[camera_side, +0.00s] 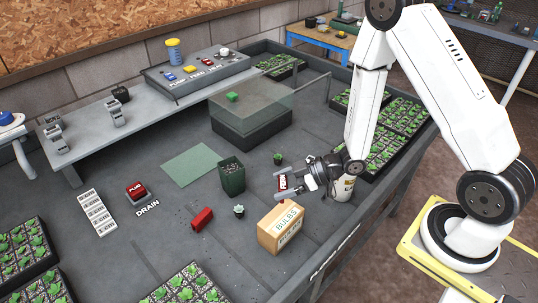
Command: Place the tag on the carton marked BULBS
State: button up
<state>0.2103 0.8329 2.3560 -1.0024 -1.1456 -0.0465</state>
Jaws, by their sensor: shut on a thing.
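The carton marked BULBS (282,232) is a tan box on the grey table at the lower middle. The tag is held above the table. The gripper hides part of the table behind it.
A dark green pot (232,178), a small potted succulent (239,211) and a red block (202,219) stand left of the carton. A small plant (278,158) is behind my gripper. Seedling trays (384,136) line the right side. A green mat (191,165) lies further left.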

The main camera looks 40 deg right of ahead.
aim_at(283, 202)
jog(key=shift+f, duration=1.1)
jog(key=shift+f, duration=0.15)
jog(key=shift+f, duration=1.65)
jog(key=shift+f, duration=0.1)
jog(key=o, duration=1)
jog(key=shift+c, duration=0.2)
jog(key=shift+s+d+r, duration=0.1)
jog(key=shift+r, duration=0.1)
jog(key=v, duration=1.1)
jog(key=shift+s+d, duration=0.25)
jog(key=shift+d, duration=0.05)
